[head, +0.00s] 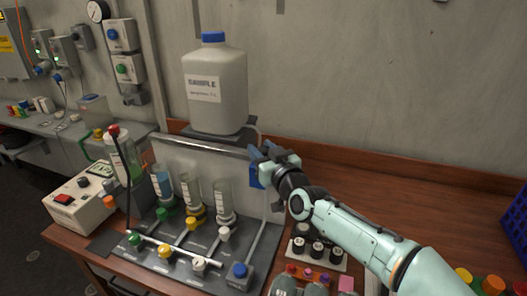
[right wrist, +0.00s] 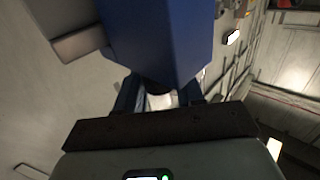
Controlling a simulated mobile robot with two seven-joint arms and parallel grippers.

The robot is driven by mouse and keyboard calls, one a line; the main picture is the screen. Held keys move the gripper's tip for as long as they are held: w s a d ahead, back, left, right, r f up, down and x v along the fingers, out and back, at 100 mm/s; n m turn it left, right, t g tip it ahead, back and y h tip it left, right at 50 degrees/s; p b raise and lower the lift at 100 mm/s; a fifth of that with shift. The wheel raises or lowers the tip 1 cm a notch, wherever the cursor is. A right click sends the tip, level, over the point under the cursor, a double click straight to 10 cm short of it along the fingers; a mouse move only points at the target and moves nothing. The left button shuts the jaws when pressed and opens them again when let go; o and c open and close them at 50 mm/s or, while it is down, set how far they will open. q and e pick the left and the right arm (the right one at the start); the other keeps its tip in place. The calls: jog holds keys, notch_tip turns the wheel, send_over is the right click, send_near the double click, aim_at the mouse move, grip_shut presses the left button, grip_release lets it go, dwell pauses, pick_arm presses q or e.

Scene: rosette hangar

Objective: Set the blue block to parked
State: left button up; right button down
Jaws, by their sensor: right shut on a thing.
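A blue block (head: 257,177) is at the right end of the upright grey panel, just below the shelf that carries the large bottle. My right gripper (head: 262,154) is shut on it, reaching in from the right. In the right wrist view the blue block (right wrist: 160,42) fills the upper middle, between and beyond the fingers (right wrist: 160,98). The gripper hides part of the block, and I cannot tell whether it touches the panel. A blue knob (head: 240,270) sits at the front right of the grey base. My left gripper is not in view.
A large SAMPLE bottle (head: 216,88) with a blue cap stands on a shelf above the panel (head: 195,165). Several clear cylinders and coloured knobs stand left of the arm. A rack of black-capped vials (head: 318,251) lies below it. The brown tabletop (head: 400,188) is clear behind the arm.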

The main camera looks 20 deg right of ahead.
jog(key=shift+d, duration=0.15)
jog(key=c, duration=0.9)
grip_release()
jog(key=shift+c, duration=0.2)
jog(key=shift+o, duration=0.7)
jog(key=shift+s+d, duration=0.1)
jog(key=s+d+b, duration=0.2)
jog(key=s, duration=1.1)
jog(key=shift+d+b, duration=0.25)
jog(key=shift+b, duration=0.05)
jog(key=shift+s, duration=0.1)
